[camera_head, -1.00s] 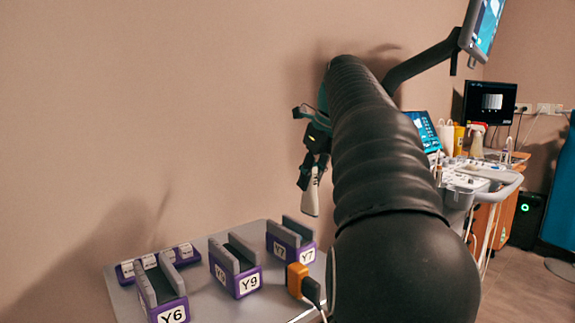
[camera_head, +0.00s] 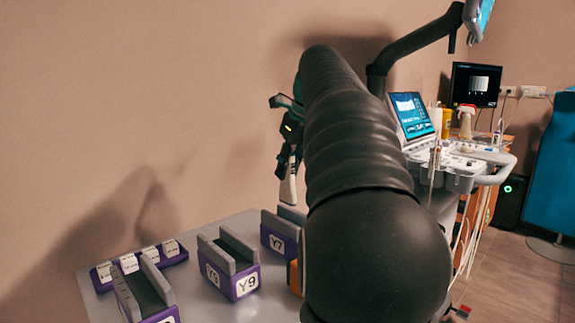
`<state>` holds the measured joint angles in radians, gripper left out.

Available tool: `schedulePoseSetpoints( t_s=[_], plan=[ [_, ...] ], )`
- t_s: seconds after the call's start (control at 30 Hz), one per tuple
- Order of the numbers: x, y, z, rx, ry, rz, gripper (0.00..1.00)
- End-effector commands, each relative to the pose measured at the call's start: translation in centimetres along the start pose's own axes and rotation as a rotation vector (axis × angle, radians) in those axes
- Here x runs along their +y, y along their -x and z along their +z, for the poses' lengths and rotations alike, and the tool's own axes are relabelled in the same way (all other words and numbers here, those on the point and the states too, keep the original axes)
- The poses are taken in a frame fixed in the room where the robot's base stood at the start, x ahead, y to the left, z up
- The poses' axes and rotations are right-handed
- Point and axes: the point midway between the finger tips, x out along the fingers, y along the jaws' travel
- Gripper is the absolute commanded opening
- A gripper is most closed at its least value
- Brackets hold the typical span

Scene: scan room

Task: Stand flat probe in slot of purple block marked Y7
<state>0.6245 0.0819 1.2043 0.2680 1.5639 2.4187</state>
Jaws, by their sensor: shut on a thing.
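My gripper (camera_head: 291,160) is shut on a pale flat probe (camera_head: 288,190), which hangs upright below the fingers. The purple block marked Y7 (camera_head: 277,241) stands on the grey table behind and left of my arm. Its grey slot walls show, but its right part is hidden by my arm. In the picture the probe's lower end is just above the Y7 block and overlaps its far wall; I cannot tell the gap in depth.
The purple block marked Y9 (camera_head: 245,284) stands left of Y7 on the grey table (camera_head: 205,312). Another purple slotted block (camera_head: 150,298) is cut off at the bottom left. A low purple rack (camera_head: 140,260) lies behind it. An ultrasound cart (camera_head: 460,165) stands at right.

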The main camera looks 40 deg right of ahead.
Motion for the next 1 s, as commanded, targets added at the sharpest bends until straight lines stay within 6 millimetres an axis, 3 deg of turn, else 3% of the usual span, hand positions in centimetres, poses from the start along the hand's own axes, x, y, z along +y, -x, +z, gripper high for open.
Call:
schedulePoseSetpoints(
  t_s=[0.7, 1.0],
  plan=[
    [0.1, -3.8, -1.5, 0.000, 0.003, 0.001, 0.00],
    [0.1, -4.5, -1.8, 0.000, 0.003, 0.001, 0.00]
  ],
)
